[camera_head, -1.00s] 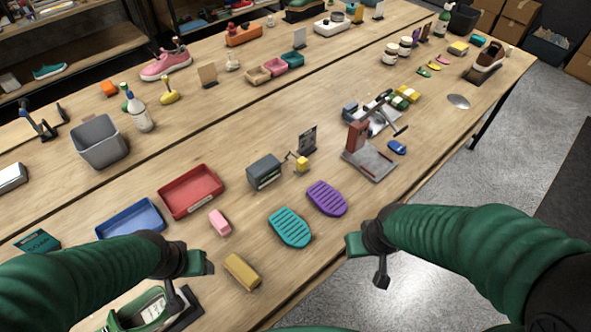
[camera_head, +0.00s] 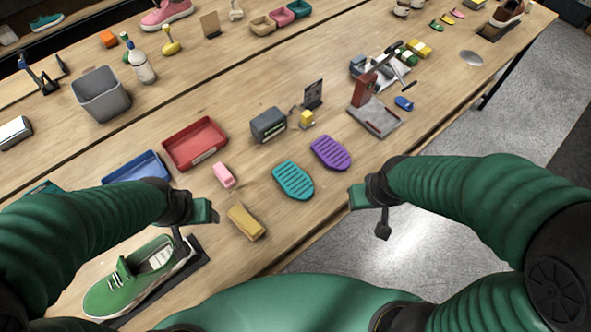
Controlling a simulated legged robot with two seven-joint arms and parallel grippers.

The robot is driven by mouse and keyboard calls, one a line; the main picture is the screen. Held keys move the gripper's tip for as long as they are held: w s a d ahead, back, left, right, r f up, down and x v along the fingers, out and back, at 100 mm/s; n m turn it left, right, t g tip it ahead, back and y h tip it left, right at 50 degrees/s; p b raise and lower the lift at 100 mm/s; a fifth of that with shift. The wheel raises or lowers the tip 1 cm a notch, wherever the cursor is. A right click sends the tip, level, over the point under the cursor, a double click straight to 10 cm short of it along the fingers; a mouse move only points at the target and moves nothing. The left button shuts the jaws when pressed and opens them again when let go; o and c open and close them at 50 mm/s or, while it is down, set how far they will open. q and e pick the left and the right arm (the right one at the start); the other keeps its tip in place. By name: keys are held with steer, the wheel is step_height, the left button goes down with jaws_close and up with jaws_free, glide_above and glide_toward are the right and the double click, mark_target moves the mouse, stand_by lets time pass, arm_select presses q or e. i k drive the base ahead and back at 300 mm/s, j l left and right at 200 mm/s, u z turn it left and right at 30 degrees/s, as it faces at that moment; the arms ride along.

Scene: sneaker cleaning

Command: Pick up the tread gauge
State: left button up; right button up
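No object is plainly marked as the tread gauge. A red upright on a grey base plate (camera_head: 376,117) stands near the table's right edge and may be it; I cannot tell for sure. A small yellow block on a stand (camera_head: 306,119) is left of it, beside a dark grey box (camera_head: 268,124). My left gripper (camera_head: 192,222) appears open and empty, above the table between the green sneaker (camera_head: 128,280) and a tan block (camera_head: 245,221). My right gripper (camera_head: 369,212) appears open and empty, past the table's front edge, well short of the red upright.
Teal (camera_head: 293,180) and purple (camera_head: 331,153) ridged sole pads lie before my grippers. A red tray (camera_head: 196,144), blue tray (camera_head: 136,168), pink block (camera_head: 223,175) and grey bin (camera_head: 101,97) are left. A blue brush (camera_head: 403,103) lies right of the red upright.

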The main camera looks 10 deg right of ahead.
mark_target(307, 122)
steer(key=k, duration=0.3)
steer(key=k+u, duration=0.1)
steer(key=u, duration=0.7)
steer(key=k+j+u, duration=0.1)
steer(key=u, duration=0.35)
steer(key=k+j+u, duration=0.1)
steer(key=u, duration=0.3)
steer(key=l+u, duration=0.1)
steer(key=l, duration=0.55)
steer(key=l+u, duration=0.1)
steer(key=l, duration=0.55)
steer(key=k+l+u, duration=0.1)
steer(key=l, duration=0.55)
steer(key=l+u, duration=0.15)
steer(key=l, duration=0.45)
steer(key=k+l+u, duration=0.1)
steer(key=l, duration=0.55)
steer(key=k, duration=0.05)
